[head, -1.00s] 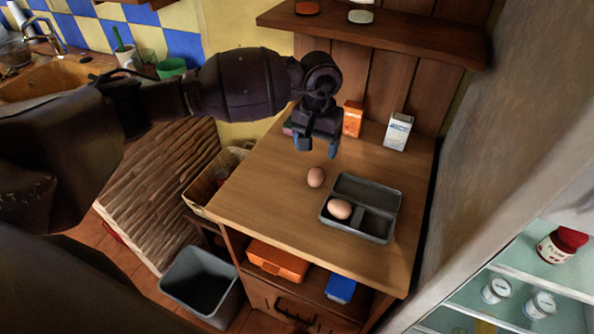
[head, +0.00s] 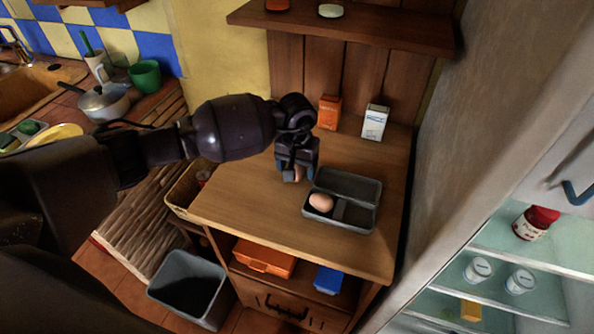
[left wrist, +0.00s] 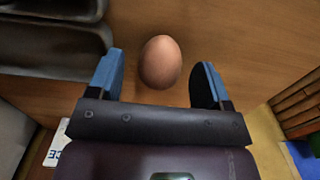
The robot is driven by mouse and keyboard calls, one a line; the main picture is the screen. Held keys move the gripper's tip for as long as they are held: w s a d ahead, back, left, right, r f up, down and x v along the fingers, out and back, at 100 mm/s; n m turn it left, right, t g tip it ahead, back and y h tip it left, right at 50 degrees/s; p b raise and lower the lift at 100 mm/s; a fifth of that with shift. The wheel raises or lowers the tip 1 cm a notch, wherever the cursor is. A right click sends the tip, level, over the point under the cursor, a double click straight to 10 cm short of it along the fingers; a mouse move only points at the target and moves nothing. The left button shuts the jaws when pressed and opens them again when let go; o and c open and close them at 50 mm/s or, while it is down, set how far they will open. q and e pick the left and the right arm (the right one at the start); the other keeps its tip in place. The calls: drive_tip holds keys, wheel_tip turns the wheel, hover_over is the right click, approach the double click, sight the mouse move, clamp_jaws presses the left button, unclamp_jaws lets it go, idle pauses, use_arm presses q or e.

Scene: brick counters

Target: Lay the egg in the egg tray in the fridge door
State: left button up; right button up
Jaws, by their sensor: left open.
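A brown egg (left wrist: 160,62) lies on the wooden counter, between the blue-tipped fingers of my left gripper (left wrist: 161,70) in the left wrist view, with a gap on each side. In the head view my left gripper (head: 298,177) points down over the counter and mostly hides this egg. The gripper is open. A second egg (head: 321,201) sits in the left compartment of an open grey box (head: 361,222), just right of the gripper. The fridge (head: 545,240) stands open at the right. I cannot make out an egg tray in its door. My right gripper is not in view.
An orange carton (head: 329,112) and a white carton (head: 374,122) stand at the counter's back. Jars (head: 478,270) stand on the fridge shelves. A grey bin (head: 189,287) is on the floor. The front of the counter is clear.

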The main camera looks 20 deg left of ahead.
use_arm(q)
drive_tip(key=shift+f, duration=0.4)
drive_tip(key=c, duration=0.8)
drive_tip(key=shift+o, duration=0.2)
